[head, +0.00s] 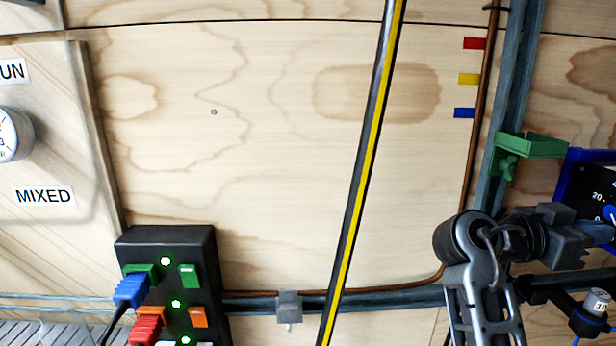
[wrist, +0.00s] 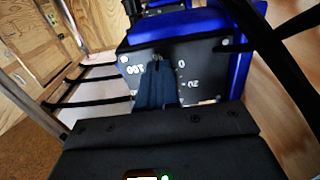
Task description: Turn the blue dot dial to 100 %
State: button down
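The dial panel is a dark plate in a blue frame (head: 577,180), cut off at the right edge of the head view. In the wrist view, the dark plate (wrist: 205,58) shows the printed numbers 100, 0 and 20. A bit of the blue dial (head: 609,212) shows at the right edge of the head view. My gripper (wrist: 156,62) has its fingers close together in front of the plate, between the 100 and the 0. They hide the dial in the wrist view, and whether they grip it cannot be told. The dial's pointer is hidden.
A green bracket (head: 530,147) is on the metal rail left of the panel. A small white-topped knob (head: 597,300) is below my gripper. A black box with plugs (head: 190,250) is at lower left. A black and yellow strip (head: 365,170) crosses the wooden wall.

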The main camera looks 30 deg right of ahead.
jog(key=b+v, duration=0.2)
jog(key=v, duration=0.4)
jog(key=shift+f, duration=0.35)
dwell(0.4)
